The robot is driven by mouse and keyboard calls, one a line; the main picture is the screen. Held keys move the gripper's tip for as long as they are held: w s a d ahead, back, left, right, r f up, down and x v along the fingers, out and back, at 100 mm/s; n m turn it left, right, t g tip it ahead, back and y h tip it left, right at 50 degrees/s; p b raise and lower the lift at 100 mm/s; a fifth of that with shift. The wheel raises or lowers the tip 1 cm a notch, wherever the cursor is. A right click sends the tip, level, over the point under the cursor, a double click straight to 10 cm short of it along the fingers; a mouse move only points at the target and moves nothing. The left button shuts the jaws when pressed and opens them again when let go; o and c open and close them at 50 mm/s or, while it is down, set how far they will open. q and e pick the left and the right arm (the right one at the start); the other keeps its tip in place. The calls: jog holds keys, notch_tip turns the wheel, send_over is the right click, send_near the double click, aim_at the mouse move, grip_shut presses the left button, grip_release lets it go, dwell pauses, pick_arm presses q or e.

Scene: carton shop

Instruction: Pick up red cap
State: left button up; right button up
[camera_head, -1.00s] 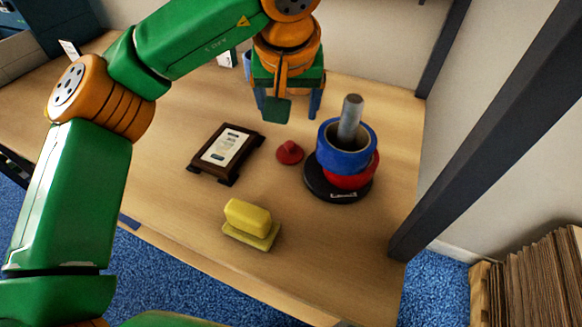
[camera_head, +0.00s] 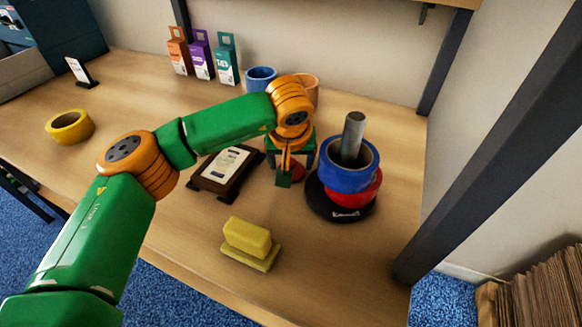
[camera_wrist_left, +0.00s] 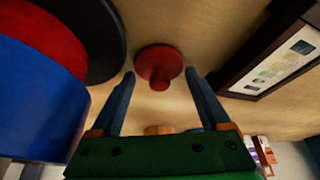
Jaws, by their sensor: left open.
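The red cap (camera_wrist_left: 160,62) lies on the wooden table (camera_head: 330,270), with its knob towards my gripper. In the left wrist view it shows just beyond and between my two fingertips, not gripped. In the head view my left gripper (camera_head: 290,172) hangs over the red cap (camera_head: 298,172) and hides most of it. The left gripper's fingers (camera_wrist_left: 160,80) are open and empty. My right gripper is in neither view.
A stand with blue and red tape rolls (camera_head: 348,178) is close right of the cap. A dark framed plaque (camera_head: 212,184) is close left. A yellow block (camera_head: 247,236) lies in front. Cups (camera_head: 261,78) and several small boxes (camera_head: 201,55) stand behind.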

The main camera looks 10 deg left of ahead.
pick_arm(q)
jog(key=c, duration=1)
jog(key=shift+o, duration=0.2)
jog(key=shift+r, duration=0.1)
